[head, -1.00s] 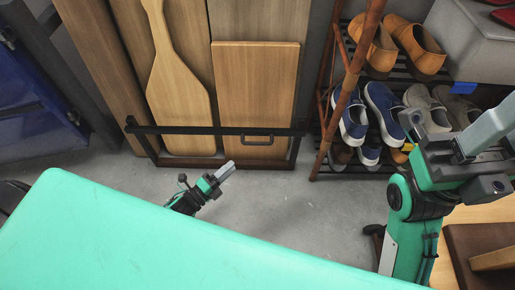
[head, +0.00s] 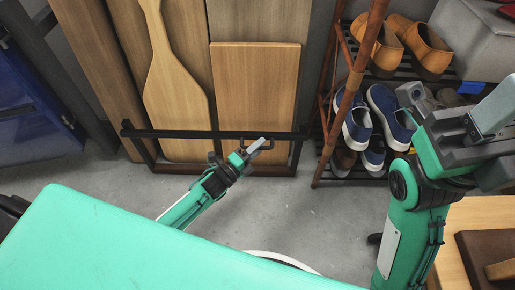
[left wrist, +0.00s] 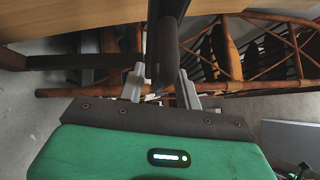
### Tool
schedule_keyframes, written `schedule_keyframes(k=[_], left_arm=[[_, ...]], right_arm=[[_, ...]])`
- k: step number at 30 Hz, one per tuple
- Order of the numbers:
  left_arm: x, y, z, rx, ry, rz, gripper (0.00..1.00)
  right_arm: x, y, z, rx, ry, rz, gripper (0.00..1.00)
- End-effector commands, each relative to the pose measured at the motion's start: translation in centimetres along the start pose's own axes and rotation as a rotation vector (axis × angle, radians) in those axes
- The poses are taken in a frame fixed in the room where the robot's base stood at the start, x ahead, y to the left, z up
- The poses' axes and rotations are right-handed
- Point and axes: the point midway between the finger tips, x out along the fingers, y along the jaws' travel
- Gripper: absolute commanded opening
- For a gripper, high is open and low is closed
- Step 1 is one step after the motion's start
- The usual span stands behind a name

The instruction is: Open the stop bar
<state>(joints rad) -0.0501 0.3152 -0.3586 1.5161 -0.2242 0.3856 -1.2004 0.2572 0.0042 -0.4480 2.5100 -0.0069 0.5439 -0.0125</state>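The stop bar (head: 185,134) is a black horizontal bar across the front of upright wooden boards, with a small black handle (head: 262,137) on its right half. My left gripper (head: 256,147) is at this handle in the head view. In the left wrist view, its two grey fingers (left wrist: 161,88) are apart, with a dark bar-like piece, apparently the handle (left wrist: 168,45), between them. I cannot tell whether a finger touches it. My right gripper (head: 496,108) is raised at the right, far from the bar; its fingers do not show clearly.
Wooden boards (head: 255,90) stand in the black-framed rack behind the bar. A shoe rack (head: 327,110) with several shoes stands close on the right. A blue panel (head: 35,110) is at the left. Grey floor (head: 100,180) is clear in front of the rack.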

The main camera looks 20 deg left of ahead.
Motion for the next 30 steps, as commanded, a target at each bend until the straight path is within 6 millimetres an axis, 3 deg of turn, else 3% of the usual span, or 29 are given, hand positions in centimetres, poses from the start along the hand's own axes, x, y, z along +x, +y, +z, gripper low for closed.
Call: schedule_keyframes(k=[5,11,22,30], left_arm=[[0.0,0.0,0.0,0.000,0.000,0.000,0.34],[0.0,0.0,0.0,0.000,0.000,0.000,0.00],[0.1,-0.9,0.1,-0.011,-0.003,-0.011,0.00],[0.5,-5.5,0.8,-0.073,-0.020,-0.074,0.00]], right_arm=[[0.0,0.0,0.0,0.000,0.000,0.000,0.36],[0.0,0.0,0.0,0.000,0.001,0.000,0.36],[0.5,0.1,0.0,-0.002,0.005,0.001,0.36],[-0.5,1.6,0.2,-0.043,-0.058,0.029,0.36]])
